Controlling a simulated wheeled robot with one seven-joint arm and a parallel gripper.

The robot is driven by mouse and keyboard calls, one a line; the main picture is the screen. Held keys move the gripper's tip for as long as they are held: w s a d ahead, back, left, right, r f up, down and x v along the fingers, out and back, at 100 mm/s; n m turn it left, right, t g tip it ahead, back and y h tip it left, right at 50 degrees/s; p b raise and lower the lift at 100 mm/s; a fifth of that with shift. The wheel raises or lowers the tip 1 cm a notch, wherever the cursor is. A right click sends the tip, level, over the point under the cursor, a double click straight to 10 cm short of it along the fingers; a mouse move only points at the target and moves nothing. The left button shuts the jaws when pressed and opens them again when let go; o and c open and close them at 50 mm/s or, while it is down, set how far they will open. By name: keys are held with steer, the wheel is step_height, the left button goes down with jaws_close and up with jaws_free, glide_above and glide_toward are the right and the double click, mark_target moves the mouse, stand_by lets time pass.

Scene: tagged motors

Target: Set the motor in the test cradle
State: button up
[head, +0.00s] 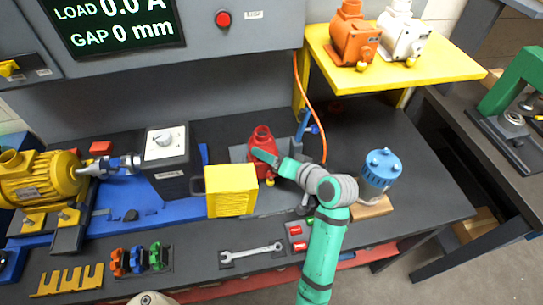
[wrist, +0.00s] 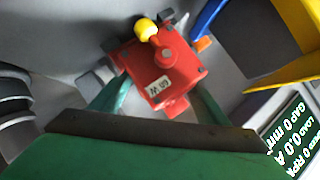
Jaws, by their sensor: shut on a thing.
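A red motor (head: 262,138) with a yellow knob stands over a grey plate (head: 290,200) near the middle of the bench.
A yellow block (head: 231,190) stands just left of the motor. A blue motor (head: 381,168) is on a wooden block at right. Orange (head: 353,38) and white (head: 402,35) motors stand on a yellow shelf (head: 450,68). An orange cable hangs behind my gripper. A wrench (head: 251,253) lies in front.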

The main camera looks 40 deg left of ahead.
steer(key=o, duration=1.8)
steer(key=v, duration=1.2)
steer(key=shift+r, duration=0.1)
